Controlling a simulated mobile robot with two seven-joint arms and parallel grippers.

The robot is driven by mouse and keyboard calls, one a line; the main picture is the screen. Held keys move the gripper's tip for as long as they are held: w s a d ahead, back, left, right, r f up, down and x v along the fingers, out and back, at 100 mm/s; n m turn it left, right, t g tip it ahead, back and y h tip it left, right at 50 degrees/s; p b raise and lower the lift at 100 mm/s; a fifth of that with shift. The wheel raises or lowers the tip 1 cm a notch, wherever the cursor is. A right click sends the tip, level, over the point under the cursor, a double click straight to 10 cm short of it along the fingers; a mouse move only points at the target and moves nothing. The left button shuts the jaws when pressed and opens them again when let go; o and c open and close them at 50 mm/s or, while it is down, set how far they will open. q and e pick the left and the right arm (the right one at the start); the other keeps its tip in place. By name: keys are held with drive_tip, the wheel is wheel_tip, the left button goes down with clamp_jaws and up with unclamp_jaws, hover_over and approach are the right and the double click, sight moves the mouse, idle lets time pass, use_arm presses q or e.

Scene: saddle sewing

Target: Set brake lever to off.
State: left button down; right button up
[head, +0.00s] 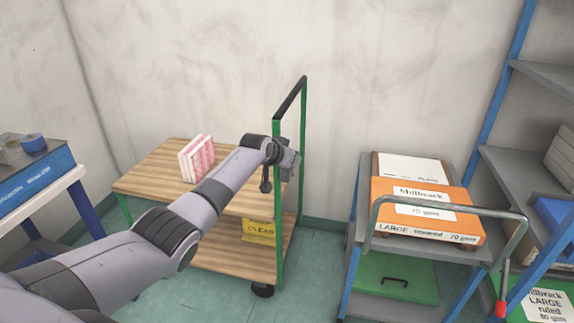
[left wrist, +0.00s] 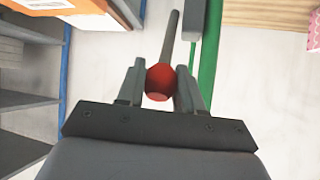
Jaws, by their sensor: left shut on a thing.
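My left gripper (head: 289,160) is beside the green upright handle frame of the wooden-shelved cart (head: 150,165). In the left wrist view, the gripper (left wrist: 160,88) has its two fingers shut around the red ball knob (left wrist: 160,82) of a lever. The lever's grey rod (left wrist: 170,40) runs away from the knob, next to the green post (left wrist: 210,60). In the head view my gripper and wrist hide the knob. My right gripper is not in view.
A second trolley (head: 365,215) with orange and white paper boxes (head: 425,213) stands to the right. Blue-framed shelving (head: 510,150) is at the far right. Green floor (head: 315,270) is clear between the carts.

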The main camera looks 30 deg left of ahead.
use_arm(q)
drive_tip(key=shift+w+a+r, duration=0.3)
drive_tip(key=shift+w+r, duration=0.3)
drive_tip(key=shift+r, duration=0.05)
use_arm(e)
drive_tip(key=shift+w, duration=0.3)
use_arm(q)
drive_tip(key=c, duration=0.8)
unclamp_jaws()
drive_tip(key=shift+f, duration=0.2)
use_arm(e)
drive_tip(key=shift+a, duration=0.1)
use_arm(q)
drive_tip(key=shift+s, duration=0.1)
drive_tip(key=shift+s, duration=0.1)
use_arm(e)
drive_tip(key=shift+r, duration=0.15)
use_arm(q)
drive_tip(key=shift+p+v, duration=0.65)
drive_tip(key=shift+v, duration=2.8)
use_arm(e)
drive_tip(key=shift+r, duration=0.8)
